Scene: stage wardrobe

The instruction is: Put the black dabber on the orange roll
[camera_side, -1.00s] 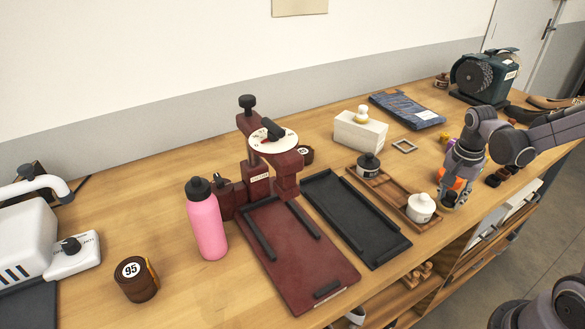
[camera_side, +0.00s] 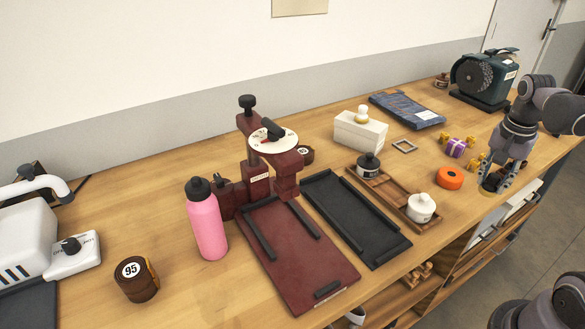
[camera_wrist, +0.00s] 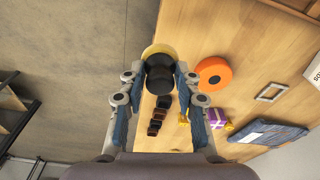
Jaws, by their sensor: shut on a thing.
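My gripper (camera_side: 493,180) is shut on the black dabber, a dark round body with a yellow disc at its end. In the wrist view, the black dabber (camera_wrist: 159,76) sits between both fingertips of my gripper (camera_wrist: 160,82). In the side view the fingers partly hide it near the table's front edge, and I cannot tell whether it touches the wood. The orange roll (camera_side: 449,178) lies flat on the table, left of my gripper and apart from it. It also shows in the wrist view (camera_wrist: 227,72), right of the dabber.
A wooden tray (camera_side: 388,192) with a black jar (camera_side: 368,166) and a white jar (camera_side: 421,208) stands left of the roll. A purple box (camera_side: 456,148) and small yellow pieces are behind it. A grey square frame (camera_side: 404,146) lies farther back. Bare wood surrounds the roll.

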